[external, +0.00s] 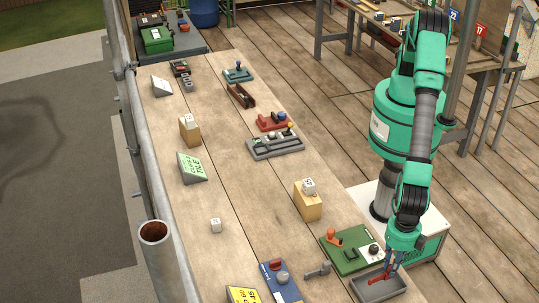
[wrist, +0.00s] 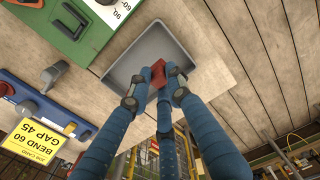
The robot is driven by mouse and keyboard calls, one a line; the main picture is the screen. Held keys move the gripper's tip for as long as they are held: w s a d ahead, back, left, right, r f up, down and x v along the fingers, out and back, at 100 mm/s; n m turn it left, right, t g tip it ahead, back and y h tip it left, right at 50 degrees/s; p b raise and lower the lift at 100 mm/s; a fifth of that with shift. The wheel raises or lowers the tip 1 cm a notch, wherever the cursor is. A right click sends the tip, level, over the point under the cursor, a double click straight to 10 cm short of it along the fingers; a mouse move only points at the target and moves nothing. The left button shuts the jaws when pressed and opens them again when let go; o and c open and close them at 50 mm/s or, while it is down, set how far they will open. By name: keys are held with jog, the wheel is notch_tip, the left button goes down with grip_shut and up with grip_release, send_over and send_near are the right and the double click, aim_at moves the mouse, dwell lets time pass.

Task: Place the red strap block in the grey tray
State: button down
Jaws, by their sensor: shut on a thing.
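The red strap block (external: 379,278) is between the fingers of my gripper (external: 389,268), over the grey tray (external: 358,291) at the bottom right of the external view. In the wrist view my gripper (wrist: 158,90) has its blue fingers closed around the red block (wrist: 154,84). The grey tray (wrist: 150,45) lies behind the block there, its floor otherwise bare. The fingers hide part of the block. I cannot tell whether the block touches the tray floor.
A green board (external: 340,256) with an orange-handled tool lies beside the tray. A blue board (external: 288,288), a grey clamp-like tool (external: 317,271) and a yellow card (external: 243,295) are farther left. A wooden block (external: 307,206) stands beyond. The bench middle is mostly clear.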

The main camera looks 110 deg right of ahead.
jog(key=shift+f, duration=1.8)
jog(key=shift+f, duration=0.2)
jog(key=c, duration=1.6)
grip_release()
jog(key=shift+r, duration=0.15)
notch_tip(320, 180, up, 12)
